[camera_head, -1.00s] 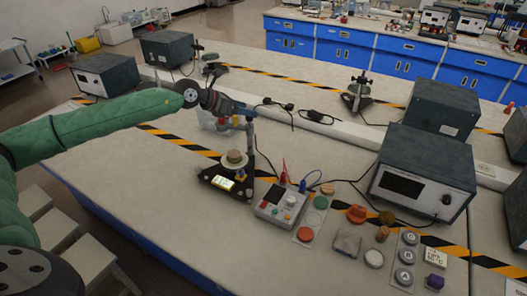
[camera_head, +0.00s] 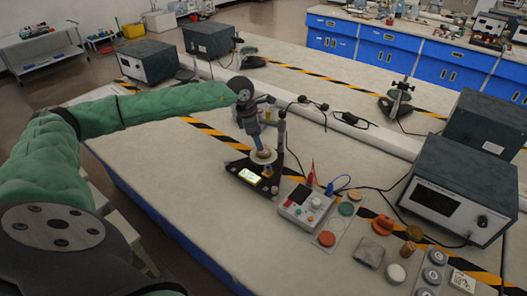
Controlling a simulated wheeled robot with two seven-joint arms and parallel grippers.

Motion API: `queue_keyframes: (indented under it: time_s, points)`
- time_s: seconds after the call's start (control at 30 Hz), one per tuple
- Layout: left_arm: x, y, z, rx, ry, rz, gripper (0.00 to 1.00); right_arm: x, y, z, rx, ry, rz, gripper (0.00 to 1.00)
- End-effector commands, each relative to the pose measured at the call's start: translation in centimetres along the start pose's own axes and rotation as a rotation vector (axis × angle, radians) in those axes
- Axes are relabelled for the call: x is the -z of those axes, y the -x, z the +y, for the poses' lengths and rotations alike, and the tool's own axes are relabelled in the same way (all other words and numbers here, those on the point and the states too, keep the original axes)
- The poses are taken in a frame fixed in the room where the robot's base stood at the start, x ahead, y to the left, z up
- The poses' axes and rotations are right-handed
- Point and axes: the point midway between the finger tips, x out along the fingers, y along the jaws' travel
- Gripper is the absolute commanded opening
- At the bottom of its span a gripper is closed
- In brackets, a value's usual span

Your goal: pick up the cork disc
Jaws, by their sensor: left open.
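A pale tan disc, which looks like the cork disc (camera_head: 265,157), sits on top of a small black triangular stand (camera_head: 246,180) with a lit yellow display. My left gripper (camera_head: 259,149) comes down over this disc from above, with its jaws open and its fingertips at or just above the disc. The fingers partly hide the disc, and I cannot tell whether they touch it. My right gripper is out of view.
A thin upright post (camera_head: 281,140) rises close beside the gripper. A grey control box (camera_head: 305,205) with cables stands to the right, then an orange disc (camera_head: 327,239), a green disc (camera_head: 347,208) and a large dark instrument (camera_head: 455,190). The table left of the stand is clear.

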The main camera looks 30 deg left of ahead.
Motion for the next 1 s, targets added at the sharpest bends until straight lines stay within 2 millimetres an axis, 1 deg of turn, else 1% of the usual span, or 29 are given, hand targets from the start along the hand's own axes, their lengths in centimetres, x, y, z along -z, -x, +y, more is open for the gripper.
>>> queue_keyframes:
  time_s: [0.17,0.3,0.4,0.5,0.67,0.7,0.77,0.8,0.87,0.9,0.93,1.0]
  points:
    - [-0.1,-1.4,0.3,0.000,0.000,-0.001,0.71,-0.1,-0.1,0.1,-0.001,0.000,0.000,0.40]
    - [-0.1,-3.5,0.7,0.001,0.001,0.000,0.71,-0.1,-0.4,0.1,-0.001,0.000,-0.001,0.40]
    - [-0.1,-4.6,0.7,0.000,0.001,-0.002,0.71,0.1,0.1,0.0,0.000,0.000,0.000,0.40]
    - [-0.1,-5.0,0.7,-0.001,0.001,-0.002,0.71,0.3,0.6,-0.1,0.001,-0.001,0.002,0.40]
    - [-0.1,-5.0,0.7,-0.001,0.001,-0.002,0.71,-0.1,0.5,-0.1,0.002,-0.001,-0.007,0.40]
    - [-0.1,-5.0,0.7,-0.001,0.001,-0.002,0.67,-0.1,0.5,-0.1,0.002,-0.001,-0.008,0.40]
    - [-0.1,-5.0,0.7,-0.001,0.001,-0.002,0.56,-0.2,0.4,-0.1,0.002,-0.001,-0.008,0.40]
    - [-0.1,-5.0,0.7,-0.001,0.001,-0.002,0.48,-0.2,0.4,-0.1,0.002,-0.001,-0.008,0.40]
    - [-0.1,-5.0,0.7,-0.001,0.001,-0.002,0.36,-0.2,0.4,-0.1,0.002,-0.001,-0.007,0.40]
    - [-0.1,-5.0,0.7,-0.001,0.001,-0.002,0.28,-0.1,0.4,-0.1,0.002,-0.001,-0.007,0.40]
    - [-0.1,-5.0,0.7,-0.001,0.001,-0.002,0.24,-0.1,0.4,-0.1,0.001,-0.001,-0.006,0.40]
    - [-0.1,-5.0,0.7,-0.001,0.001,-0.002,0.24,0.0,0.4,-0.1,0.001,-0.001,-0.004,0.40]
